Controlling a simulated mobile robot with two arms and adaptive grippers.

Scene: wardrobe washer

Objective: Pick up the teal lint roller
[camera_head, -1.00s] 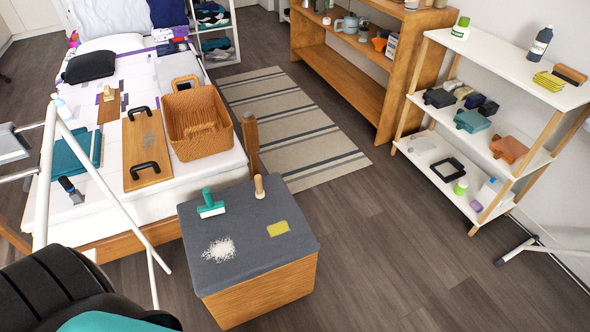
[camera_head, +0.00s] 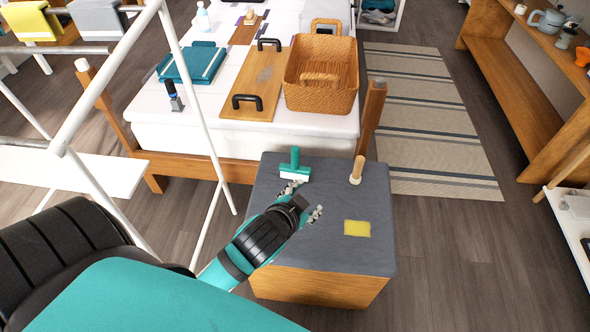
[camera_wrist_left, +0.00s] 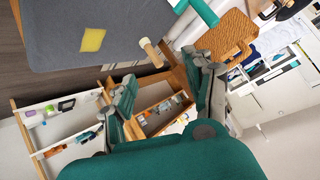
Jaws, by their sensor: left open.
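The teal lint roller (camera_head: 295,166) lies on the grey-topped wooden box (camera_head: 325,257), near its far left corner. It has a teal handle and a white head. In the left wrist view the teal lint roller (camera_wrist_left: 196,10) shows at the top edge, partly cut off. My left gripper (camera_head: 304,200) is open and empty over the box, just on the near side of the roller and apart from it. Its fingers (camera_wrist_left: 162,70) also show in the left wrist view, with nothing between them. My right gripper is out of view.
A wooden-handled tool (camera_head: 357,171) stands right of the roller, and a yellow cloth (camera_head: 357,228) lies nearer. Beyond are a bed with a wicker basket (camera_head: 320,72) and a wooden tray (camera_head: 256,85). A white rack frame (camera_head: 195,100) rises at the left.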

